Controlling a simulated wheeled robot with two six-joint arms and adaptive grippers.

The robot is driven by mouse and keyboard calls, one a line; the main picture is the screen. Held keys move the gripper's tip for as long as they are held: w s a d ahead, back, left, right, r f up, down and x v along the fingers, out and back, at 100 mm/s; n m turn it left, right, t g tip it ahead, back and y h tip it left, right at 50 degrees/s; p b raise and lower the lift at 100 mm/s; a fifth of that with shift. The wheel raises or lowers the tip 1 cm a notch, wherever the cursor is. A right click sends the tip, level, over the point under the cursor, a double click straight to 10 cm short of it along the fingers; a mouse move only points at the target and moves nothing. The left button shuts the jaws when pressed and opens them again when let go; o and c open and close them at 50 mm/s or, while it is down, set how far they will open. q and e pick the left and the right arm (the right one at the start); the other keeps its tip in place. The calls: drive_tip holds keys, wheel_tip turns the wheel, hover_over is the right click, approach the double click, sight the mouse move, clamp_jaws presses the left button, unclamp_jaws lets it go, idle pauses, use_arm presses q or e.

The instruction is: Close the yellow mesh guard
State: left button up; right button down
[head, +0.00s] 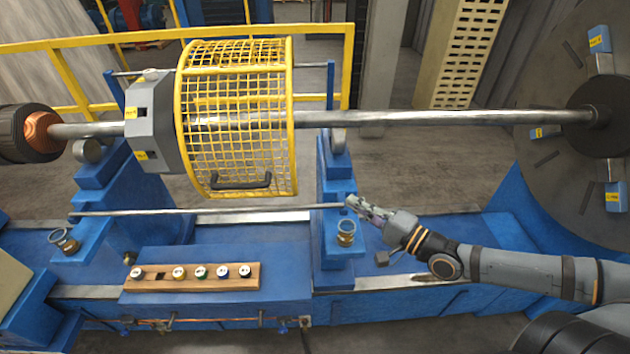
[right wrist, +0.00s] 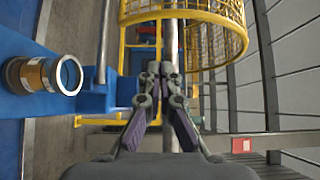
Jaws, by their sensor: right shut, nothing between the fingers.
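The yellow mesh guard (head: 235,115) curves around the shaft (head: 440,118), left of centre in the head view. Its black handle (head: 241,185) is at the lower front edge. That edge appears above the thin lower rod (head: 200,211), with a gap in the picture. Part of the guard also shows at the top of the right wrist view (right wrist: 180,15). My right gripper (head: 352,203) is shut and empty, near the right end of the lower rod by the right blue stand. It is to the right of and below the handle, apart from the guard. My left gripper is not in view.
A wooden strip (head: 190,277) with several round caps lies at the front. A large grey disc (head: 570,95) is at the far right. A yellow railing (head: 60,75) runs behind the guard.

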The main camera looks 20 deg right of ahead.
drive_tip(key=s+a+b+x, duration=0.1)
drive_tip(key=b+x, duration=0.4)
drive_tip(key=x, duration=0.8)
drive_tip(key=shift+a, duration=0.7)
drive_tip(key=shift+s+f, duration=0.1)
drive_tip(key=shift+f, duration=0.05)
